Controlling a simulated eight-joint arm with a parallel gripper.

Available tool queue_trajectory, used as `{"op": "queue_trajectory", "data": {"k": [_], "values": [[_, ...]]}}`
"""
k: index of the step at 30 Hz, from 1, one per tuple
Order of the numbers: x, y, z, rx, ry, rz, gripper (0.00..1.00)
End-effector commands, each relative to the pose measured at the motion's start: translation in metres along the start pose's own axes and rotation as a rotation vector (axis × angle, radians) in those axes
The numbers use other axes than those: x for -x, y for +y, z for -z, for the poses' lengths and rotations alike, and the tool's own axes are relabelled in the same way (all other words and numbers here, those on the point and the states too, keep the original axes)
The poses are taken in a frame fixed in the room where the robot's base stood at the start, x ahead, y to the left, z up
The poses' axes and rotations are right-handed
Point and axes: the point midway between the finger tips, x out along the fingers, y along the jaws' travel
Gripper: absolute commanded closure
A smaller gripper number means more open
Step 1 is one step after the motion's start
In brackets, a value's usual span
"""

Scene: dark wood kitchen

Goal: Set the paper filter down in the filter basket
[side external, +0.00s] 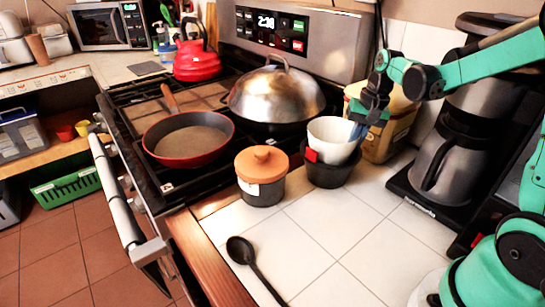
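The white paper filter (333,141) is a cup shape, slightly tilted. Its lower part is hidden by the rim of the black filter basket (331,175), which stands on the white tiled counter. The filter's upper part stands above the basket rim. My gripper (359,130) reaches down from the upper right, with its fingertips at the filter's right rim. The fingertips are small and partly hidden, so I cannot tell whether they are closed on the paper. I cannot tell whether the filter rests on the basket's bottom.
A dark pot with an orange lid (262,175) stands left of the basket. A tan canister (388,125) is close behind my gripper. A coffee machine (450,150) stands at right. A black spoon (252,262) lies in front. The stove holds a red pan (188,140) and domed wok (275,98).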

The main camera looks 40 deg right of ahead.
Motion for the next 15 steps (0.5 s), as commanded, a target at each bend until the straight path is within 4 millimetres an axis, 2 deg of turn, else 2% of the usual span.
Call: {"op": "queue_trajectory", "data": {"k": [15], "values": [[-0.012, 0.002, 0.0, 0.0, 0.0, 0.0, 1.0]]}}
